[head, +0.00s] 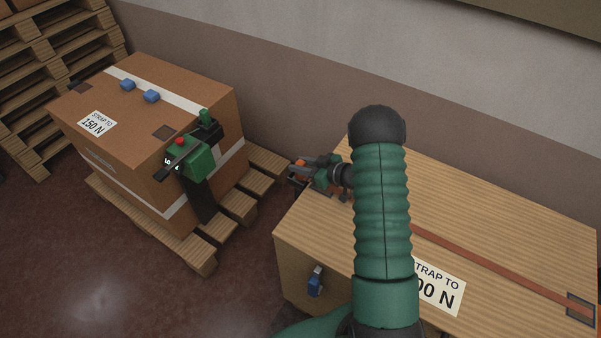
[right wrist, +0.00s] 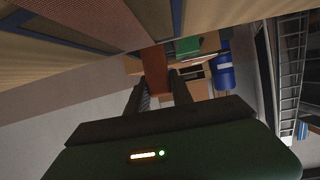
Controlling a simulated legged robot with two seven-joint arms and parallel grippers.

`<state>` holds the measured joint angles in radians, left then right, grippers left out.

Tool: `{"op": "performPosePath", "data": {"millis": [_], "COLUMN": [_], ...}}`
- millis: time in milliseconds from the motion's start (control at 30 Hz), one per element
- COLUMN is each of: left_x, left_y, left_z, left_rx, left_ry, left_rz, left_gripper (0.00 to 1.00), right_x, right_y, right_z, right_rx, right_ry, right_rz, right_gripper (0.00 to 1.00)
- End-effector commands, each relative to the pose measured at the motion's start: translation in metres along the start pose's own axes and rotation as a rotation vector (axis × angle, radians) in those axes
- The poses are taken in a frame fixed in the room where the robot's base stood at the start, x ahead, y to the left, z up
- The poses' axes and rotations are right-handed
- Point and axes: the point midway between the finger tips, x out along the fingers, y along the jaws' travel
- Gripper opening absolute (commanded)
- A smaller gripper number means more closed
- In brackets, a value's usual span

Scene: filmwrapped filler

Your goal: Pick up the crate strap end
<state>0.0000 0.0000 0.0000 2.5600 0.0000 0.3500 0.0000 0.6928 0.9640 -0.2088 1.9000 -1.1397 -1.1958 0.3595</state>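The wooden crate (head: 480,215) stands at the right, with a flat orange-brown strap (head: 490,264) across its top. My right arm hides the strap's middle. My right gripper (head: 300,171) is at the crate's upper left edge, with a bit of orange showing at its fingers. In the right wrist view, the strap end (right wrist: 155,72) shows between and just beyond the fingertips of my right gripper (right wrist: 160,85). The fingers stand apart, with a gap between them; I cannot tell whether they touch the strap. My left gripper is in neither view.
A brown carton (head: 150,100) sits on a pallet (head: 235,215) at the left, with a green strapping tool (head: 192,160) on its side. A blue clip (head: 315,282) is on the crate's front. Stacked pallets (head: 40,75) stand at the back left. A wall runs behind.

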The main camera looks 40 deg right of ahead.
Motion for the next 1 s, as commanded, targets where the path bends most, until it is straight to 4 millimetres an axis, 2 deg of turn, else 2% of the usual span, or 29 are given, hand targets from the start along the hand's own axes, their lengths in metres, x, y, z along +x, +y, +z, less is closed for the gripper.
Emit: {"op": "performPosePath", "data": {"millis": [33, 167, 567, 667, 900, 1000], "left_x": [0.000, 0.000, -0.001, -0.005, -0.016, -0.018], "left_y": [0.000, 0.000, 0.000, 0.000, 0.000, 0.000], "left_z": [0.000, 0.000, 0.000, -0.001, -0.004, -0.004], "left_rx": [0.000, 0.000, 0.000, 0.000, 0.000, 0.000], "left_ry": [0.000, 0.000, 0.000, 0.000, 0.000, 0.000], "left_rz": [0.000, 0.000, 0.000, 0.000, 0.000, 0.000], "left_gripper": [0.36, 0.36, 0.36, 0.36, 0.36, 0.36], "right_x": [0.000, 0.000, -0.001, -0.007, -0.030, -0.036], "right_y": [0.000, 0.000, 0.000, 0.000, -0.001, -0.001], "right_z": [0.000, 0.000, -0.003, -0.018, -0.073, -0.087], "right_rx": [0.000, 0.000, -0.001, -0.003, -0.005, -0.004], "right_ry": [-0.001, -0.002, 0.000, 0.001, 0.002, 0.000], "right_rz": [0.000, 0.000, 0.000, 0.001, 0.001, 0.000], "right_gripper": [0.16, 0.00, 0.00, 0.00, 0.00, 0.00]}}
